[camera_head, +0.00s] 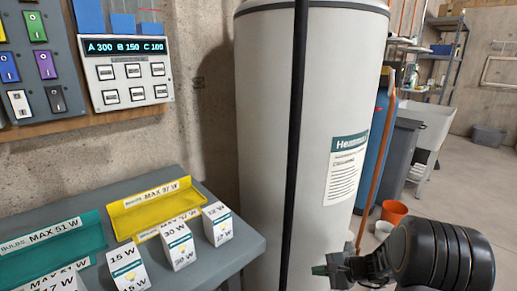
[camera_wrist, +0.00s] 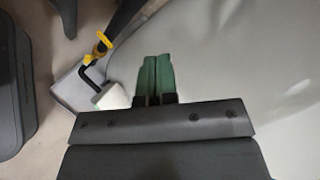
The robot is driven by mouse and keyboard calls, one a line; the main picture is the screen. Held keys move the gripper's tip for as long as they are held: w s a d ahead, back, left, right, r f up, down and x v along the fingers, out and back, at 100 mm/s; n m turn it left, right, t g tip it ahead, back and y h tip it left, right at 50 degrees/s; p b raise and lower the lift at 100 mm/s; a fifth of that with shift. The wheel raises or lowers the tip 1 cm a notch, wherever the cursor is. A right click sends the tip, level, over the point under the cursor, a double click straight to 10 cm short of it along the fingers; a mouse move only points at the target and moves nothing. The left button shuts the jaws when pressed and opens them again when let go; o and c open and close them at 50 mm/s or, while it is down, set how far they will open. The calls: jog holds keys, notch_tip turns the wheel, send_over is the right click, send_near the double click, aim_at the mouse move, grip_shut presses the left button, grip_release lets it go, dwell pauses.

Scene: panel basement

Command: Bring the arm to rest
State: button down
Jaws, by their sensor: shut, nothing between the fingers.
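My gripper (camera_head: 322,270) is at the lower right of the head view, in front of the lower part of a big white tank (camera_head: 285,130). My dark, rounded arm link is to its right. In the wrist view, the two green fingers of my gripper (camera_wrist: 156,75) lie side by side, pressed together. They are shut with nothing between them. The pale surface behind them looks like the tank, and I cannot tell how far it is from the fingertips.
A grey table (camera_head: 240,245) holds a yellow tray (camera_head: 150,212), a teal tray (camera_head: 85,235) and several bulb boxes. A switch panel (camera_head: 125,75) hangs above. An orange bucket (camera_head: 394,211) stands at the right.

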jog(key=s+r+n+h+p, duration=0.3)
jog(key=s+r+n+p, duration=0.1)
jog(key=r, duration=0.8)
jog(key=s+a+r+n+g+h+p, duration=0.1)
jog(key=s+r+n+h+p, duration=0.3)
jog(key=s+r+p, duration=0.3)
jog(key=s+a+r+n+h+p, duration=0.1)
jog(key=s+r+n+h+p, duration=0.2)
jog(key=r+p, duration=0.6)
jog(key=s+r+n, duration=0.2)
jog(key=s+r, duration=0.1)
jog(key=r, duration=0.4)
jog(key=shift+a+r+g+h, duration=0.25)
jog(key=shift+r+g+h, duration=0.05)
jog(key=shift+r+h, duration=0.1)
jog(key=shift+s+f, duration=0.1)
